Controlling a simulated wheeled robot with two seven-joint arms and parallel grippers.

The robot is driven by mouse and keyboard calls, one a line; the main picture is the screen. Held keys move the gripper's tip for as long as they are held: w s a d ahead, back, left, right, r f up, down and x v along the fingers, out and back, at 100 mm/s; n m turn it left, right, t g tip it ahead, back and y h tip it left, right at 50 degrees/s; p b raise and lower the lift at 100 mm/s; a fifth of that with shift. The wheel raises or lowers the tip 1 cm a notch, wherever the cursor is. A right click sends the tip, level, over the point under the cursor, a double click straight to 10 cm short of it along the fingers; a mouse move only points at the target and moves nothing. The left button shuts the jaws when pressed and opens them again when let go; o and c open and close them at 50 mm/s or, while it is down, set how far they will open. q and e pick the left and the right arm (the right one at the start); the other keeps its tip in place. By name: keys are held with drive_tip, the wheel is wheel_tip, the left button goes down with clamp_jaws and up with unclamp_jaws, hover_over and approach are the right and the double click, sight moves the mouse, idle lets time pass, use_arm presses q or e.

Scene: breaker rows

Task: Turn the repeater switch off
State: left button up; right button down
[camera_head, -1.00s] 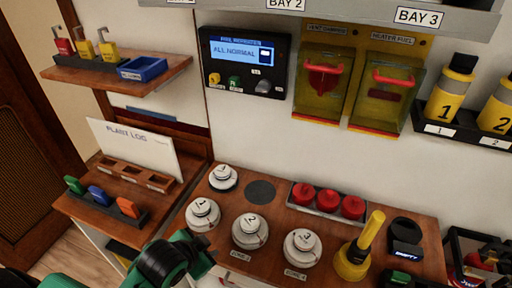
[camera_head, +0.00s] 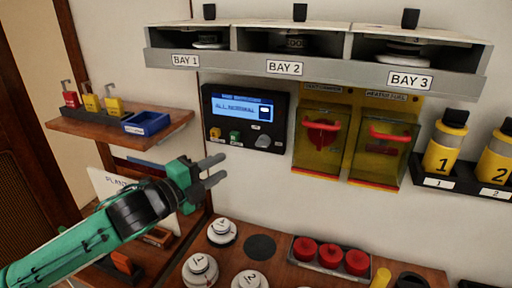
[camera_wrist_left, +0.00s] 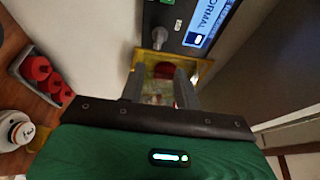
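A black panel (camera_head: 245,118) with a blue screen reading "ALL NORMAL" is on the wall. It carries a yellow button, a green button and a grey knob (camera_head: 263,141) at its lower right; the label beside the knob is too small to read. The panel (camera_wrist_left: 185,22) and knob (camera_wrist_left: 160,37) also show at the top of the left wrist view. My left gripper (camera_head: 222,168) is open and empty, below and left of the knob and apart from it. Its two fingers (camera_wrist_left: 158,78) also show in the left wrist view. My right gripper is not in view.
Two yellow covered boxes with red handles (camera_head: 322,140) hang right of the panel. A shelf of bays (camera_head: 215,63) is above. A wooden side shelf (camera_head: 165,132) is left. White numbered discs (camera_head: 222,232) and red knobs (camera_head: 330,256) stand on the table below.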

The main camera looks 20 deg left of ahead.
sight(259, 146)
use_arm(q)
drive_tip(key=p+x, duration=0.4)
drive_tip(key=x, duration=0.8)
drive_tip(key=shift+w+d, duration=0.15)
drive_tip(key=shift+w, duration=0.1)
drive_tip(key=shift+w+d, duration=0.2)
drive_tip(key=shift+w, duration=0.15)
clamp_jaws()
